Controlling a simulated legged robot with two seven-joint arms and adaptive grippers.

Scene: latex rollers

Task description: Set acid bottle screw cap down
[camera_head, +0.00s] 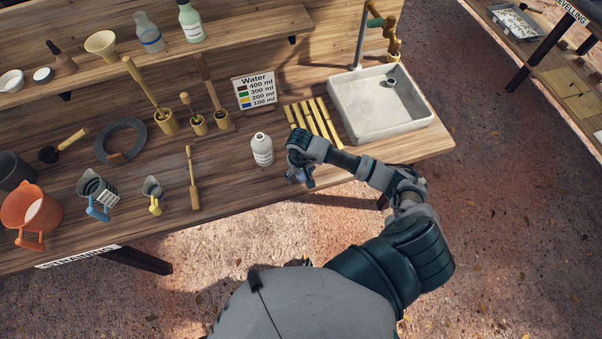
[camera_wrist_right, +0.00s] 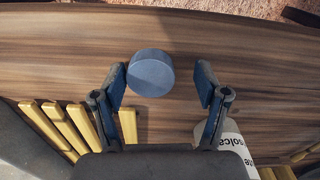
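The acid bottle screw cap (camera_wrist_right: 151,73) is a short blue-grey disc, low over or on the wooden table in the right wrist view; I cannot tell whether it touches the wood. My right gripper (camera_wrist_right: 162,82) has its fingers spread on either side of it. The cap is close to the left finger, with a clear gap to the right finger. In the head view the right gripper (camera_head: 302,174) is at the table's front edge and mostly hides the cap. The white bottle (camera_head: 262,150) stands upright and uncapped to its left. My left gripper is out of view.
Several yellow strips (camera_head: 313,121) lie behind the gripper, with a grey sink (camera_head: 385,101) to the right. Bare table lies between the wooden tool and the bottle.

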